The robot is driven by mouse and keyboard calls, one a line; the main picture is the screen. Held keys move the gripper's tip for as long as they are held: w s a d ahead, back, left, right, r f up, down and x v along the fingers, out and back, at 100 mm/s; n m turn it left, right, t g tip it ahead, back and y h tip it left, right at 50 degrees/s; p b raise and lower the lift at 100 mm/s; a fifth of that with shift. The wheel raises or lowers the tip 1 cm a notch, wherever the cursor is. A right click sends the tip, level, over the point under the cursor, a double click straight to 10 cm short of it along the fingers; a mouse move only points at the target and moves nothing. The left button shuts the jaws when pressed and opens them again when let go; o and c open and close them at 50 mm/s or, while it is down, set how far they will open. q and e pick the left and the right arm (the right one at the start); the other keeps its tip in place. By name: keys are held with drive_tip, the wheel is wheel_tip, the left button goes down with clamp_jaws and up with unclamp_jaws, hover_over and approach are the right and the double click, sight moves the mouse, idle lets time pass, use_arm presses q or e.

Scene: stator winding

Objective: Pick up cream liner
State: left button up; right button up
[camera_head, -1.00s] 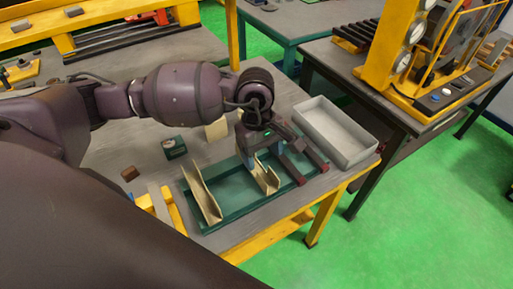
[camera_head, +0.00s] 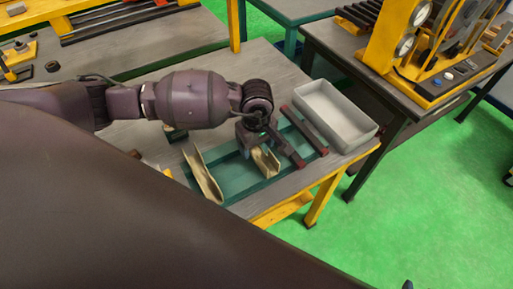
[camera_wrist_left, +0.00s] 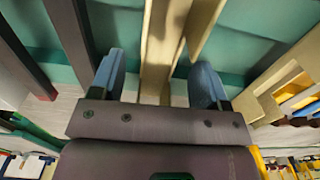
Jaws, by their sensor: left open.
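A cream liner (camera_head: 265,161), a folded channel-like strip, lies in the green tray (camera_head: 231,197) below my left gripper (camera_head: 260,146). The same liner (camera_wrist_left: 158,45) shows in the left wrist view between the two blue fingertips of the left gripper (camera_wrist_left: 158,84). The gripper is open, with a gap on both sides of the liner. A second, longer cream liner (camera_head: 203,178) lies at the left end of the tray. It seems to show in the left wrist view as the cream strip on the right (camera_wrist_left: 285,75). My right gripper is not in view.
Dark red bars (camera_head: 304,130) lie at the tray's right end, close beside the gripper. An empty grey bin (camera_head: 338,122) stands to their right. The table's front edge (camera_head: 270,211) is near the tray. My arm covers part of the table behind.

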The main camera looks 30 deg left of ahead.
use_arm(q)
drive_tip(key=shift+f, duration=0.85)
drive_tip(key=c, duration=0.8)
drive_tip(key=shift+r, duration=0.1)
